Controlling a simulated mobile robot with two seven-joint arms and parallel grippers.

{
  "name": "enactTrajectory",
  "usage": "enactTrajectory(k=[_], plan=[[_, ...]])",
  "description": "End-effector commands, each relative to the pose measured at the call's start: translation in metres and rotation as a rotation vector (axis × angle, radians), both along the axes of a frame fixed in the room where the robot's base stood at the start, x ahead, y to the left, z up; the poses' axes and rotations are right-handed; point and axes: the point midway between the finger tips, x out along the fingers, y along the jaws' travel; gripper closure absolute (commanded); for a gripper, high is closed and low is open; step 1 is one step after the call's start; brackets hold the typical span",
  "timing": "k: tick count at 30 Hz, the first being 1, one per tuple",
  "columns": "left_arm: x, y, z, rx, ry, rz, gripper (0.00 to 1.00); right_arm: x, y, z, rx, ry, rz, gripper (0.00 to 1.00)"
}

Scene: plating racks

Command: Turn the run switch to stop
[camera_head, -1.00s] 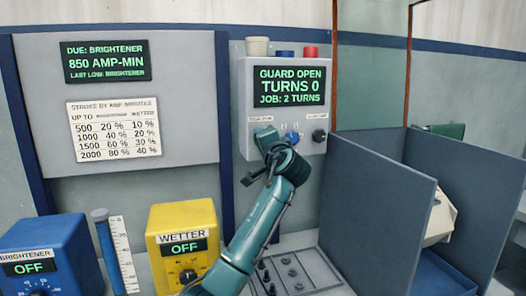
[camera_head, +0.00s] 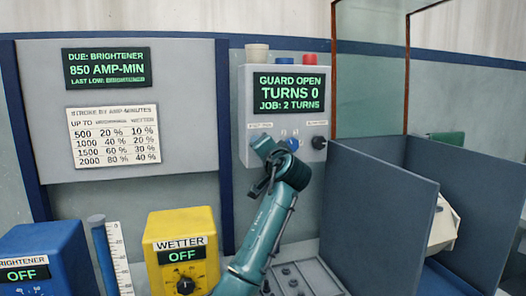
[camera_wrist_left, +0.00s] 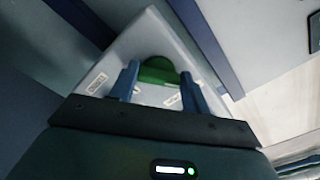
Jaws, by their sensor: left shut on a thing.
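The grey control box (camera_head: 247,105) hangs on the wall, with a screen (camera_head: 289,93) reading "GUARD OPEN, TURNS 0, JOB: 2 TURNS". My left gripper (camera_head: 286,145) is at the lower front of this box and hides part of its row of controls. In the left wrist view, the two blue fingers of my left gripper (camera_wrist_left: 158,88) stand on either side of a green knob (camera_wrist_left: 158,70), which seems to be the run switch, and are shut on it. Small labels beside the knob are too blurred to read. My right gripper is not in view.
A black knob (camera_head: 318,141) sits right of my gripper. Blue-grey upright panels (camera_head: 380,215) stand close on the right. A yellow WETTER box (camera_head: 160,225) and a blue box (camera_head: 60,245), both reading OFF, stand lower left. A grey plate (camera_head: 300,278) lies below.

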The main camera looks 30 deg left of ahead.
Motion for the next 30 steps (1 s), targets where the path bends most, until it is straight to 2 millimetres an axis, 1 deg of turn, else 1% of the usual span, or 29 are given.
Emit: enactTrajectory(k=[1,2,9,17,20,23,30], plan=[[0.000,0.000,-0.001,-0.005,-0.001,-0.001,0.76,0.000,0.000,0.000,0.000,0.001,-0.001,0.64],[0.000,0.000,-0.001,-0.005,-0.001,-0.001,0.51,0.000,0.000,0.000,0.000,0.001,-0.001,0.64],[0.000,0.000,-0.001,-0.003,0.000,0.000,0.32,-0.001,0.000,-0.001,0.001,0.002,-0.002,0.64],[-0.001,-0.001,0.000,-0.001,0.000,-0.001,0.31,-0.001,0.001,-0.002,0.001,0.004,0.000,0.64],[-0.005,-0.007,-0.001,-0.001,0.000,-0.002,0.31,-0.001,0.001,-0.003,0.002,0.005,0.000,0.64],[-0.014,-0.018,-0.002,-0.003,-0.003,-0.003,0.31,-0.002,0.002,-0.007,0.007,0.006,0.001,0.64],[-0.049,-0.059,-0.003,-0.004,-0.002,-0.005,0.31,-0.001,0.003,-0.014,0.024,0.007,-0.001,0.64]])
